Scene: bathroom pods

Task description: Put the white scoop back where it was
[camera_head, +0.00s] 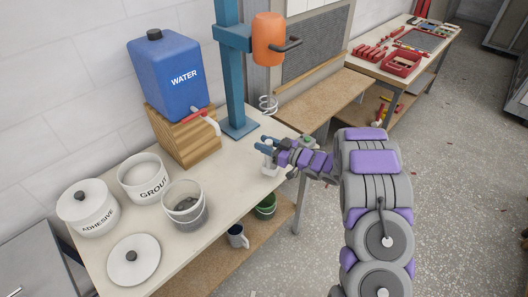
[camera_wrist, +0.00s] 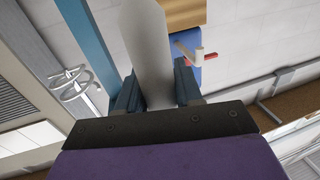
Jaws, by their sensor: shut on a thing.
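My gripper (camera_head: 266,144) is above the right part of the light worktop (camera_head: 222,172), just in front of the blue stand. It is shut on the white scoop (camera_wrist: 147,45). In the wrist view the scoop's pale, smooth body stands between the two blue fingers and runs up out of the frame. In the head view a small pale part shows at the fingers, and the rest of the scoop is hard to make out. The white GROUT pot (camera_head: 143,178) is open, with pale powder inside. The white ADHESIVE pot (camera_head: 87,208) is lidded.
A blue WATER tank (camera_head: 168,76) sits on a wooden block (camera_head: 185,134). The blue stand (camera_head: 229,65) carries an orange mixer (camera_head: 268,38). A mug (camera_head: 237,237) is on the lower shelf.

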